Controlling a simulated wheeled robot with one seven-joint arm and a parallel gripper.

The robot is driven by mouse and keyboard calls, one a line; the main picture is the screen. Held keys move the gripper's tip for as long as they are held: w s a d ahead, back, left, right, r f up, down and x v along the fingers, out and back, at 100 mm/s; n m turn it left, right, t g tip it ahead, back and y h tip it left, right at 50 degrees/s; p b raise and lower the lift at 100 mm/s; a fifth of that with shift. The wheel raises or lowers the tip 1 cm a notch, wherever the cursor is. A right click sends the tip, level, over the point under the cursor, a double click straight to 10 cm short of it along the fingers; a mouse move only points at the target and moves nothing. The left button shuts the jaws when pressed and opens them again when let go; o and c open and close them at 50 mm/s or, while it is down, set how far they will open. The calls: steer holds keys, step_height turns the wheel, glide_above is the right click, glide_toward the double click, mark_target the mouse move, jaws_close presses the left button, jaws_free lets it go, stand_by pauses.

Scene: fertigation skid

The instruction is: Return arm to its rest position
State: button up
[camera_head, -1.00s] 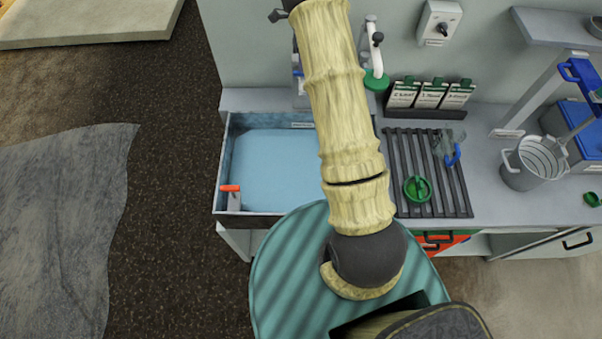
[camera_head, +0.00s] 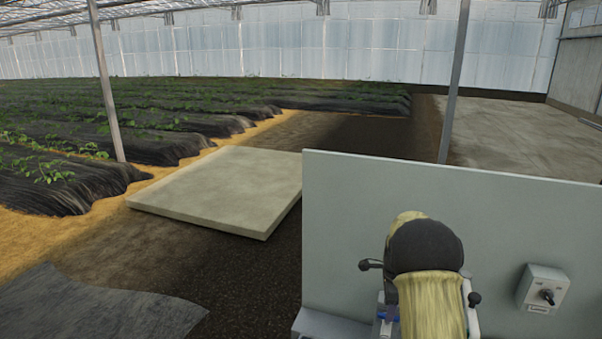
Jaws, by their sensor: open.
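Part of my arm (camera_head: 430,302) shows at the bottom right of the head view, with a pale yellow, ribbed sleeve and a dark rounded joint (camera_head: 425,248) at its upper end. The arm stands in front of a grey-green panel (camera_head: 365,215). My gripper is not in view, so its place relative to the panel does not show.
A switch box (camera_head: 542,290) is fixed to the panel at the right. Dark-handled fittings (camera_head: 371,265) show close beside the arm. A pale slab (camera_head: 235,190) lies on the ground to the left. Plant rows (camera_head: 110,140) and metal posts (camera_head: 455,85) stand beyond.

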steer(key=s+a+n+t+b, duration=0.1)
steer(key=s+a+n+b, duration=0.2)
steer(key=s+n, duration=0.7)
steer(key=s+a+n+t+b, duration=0.1)
steer(key=s+a+n+b, duration=0.2)
steer(key=s, duration=1.4)
steer(key=a+n, duration=0.4)
steer(key=n, duration=0.3)
steer(key=shift+r, duration=0.25)
steer(key=shift+s+a, duration=0.1)
steer(key=shift+c, duration=0.8)
